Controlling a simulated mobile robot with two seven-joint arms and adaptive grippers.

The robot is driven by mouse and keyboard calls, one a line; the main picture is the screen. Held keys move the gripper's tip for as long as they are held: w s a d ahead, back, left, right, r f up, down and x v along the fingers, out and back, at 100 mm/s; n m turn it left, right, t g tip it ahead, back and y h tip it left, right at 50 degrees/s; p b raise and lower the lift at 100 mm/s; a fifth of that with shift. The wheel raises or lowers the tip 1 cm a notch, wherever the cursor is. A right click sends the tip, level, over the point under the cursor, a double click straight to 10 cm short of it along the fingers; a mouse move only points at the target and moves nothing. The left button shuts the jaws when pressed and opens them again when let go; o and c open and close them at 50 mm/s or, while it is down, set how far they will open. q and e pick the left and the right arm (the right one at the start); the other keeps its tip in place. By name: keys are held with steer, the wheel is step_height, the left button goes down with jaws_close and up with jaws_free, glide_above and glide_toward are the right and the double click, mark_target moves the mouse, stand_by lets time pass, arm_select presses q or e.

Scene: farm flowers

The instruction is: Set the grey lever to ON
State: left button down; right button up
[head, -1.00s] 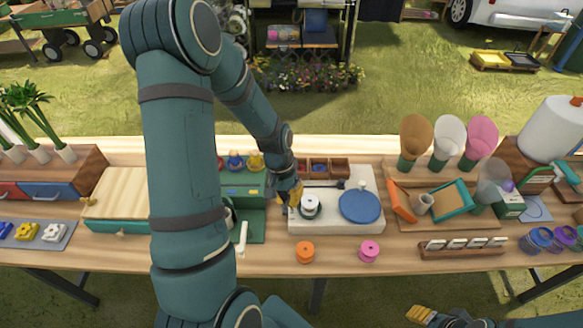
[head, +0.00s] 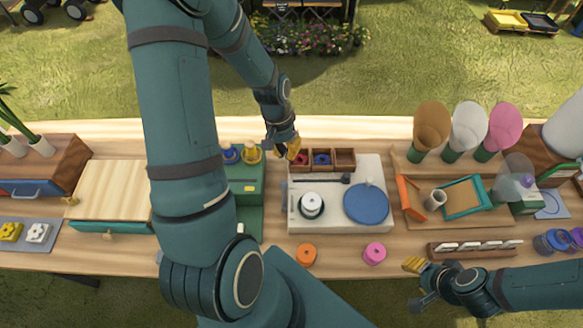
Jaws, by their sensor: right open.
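A white board (head: 335,222) on the table carries a dark grey bar (head: 318,181) lying across its back part, with a black knob (head: 346,178) at the right end. This looks like the grey lever; no ON mark is readable. My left gripper (head: 285,148), with yellow-orange fingertips, is over the back left corner of the board, beside the small compartment box. It appears empty and apart from the bar; its jaw opening is unclear. My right gripper (head: 420,282) is open and empty at the table's front edge.
The board also carries a white spool (head: 312,205) and a blue disc (head: 366,204). Orange (head: 306,254) and pink (head: 374,253) spools stand in front. A wooden compartment box (head: 333,153) is behind. My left arm hides part of the green unit (head: 246,186).

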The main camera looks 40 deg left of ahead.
mark_target(294, 183)
arm_select(q)
steer(key=shift+s+d, duration=0.1)
stand_by(0.3)
steer(key=x, duration=1)
arm_select(e)
steer(key=shift+f, duration=0.2)
steer(key=shift+s+f, duration=0.1)
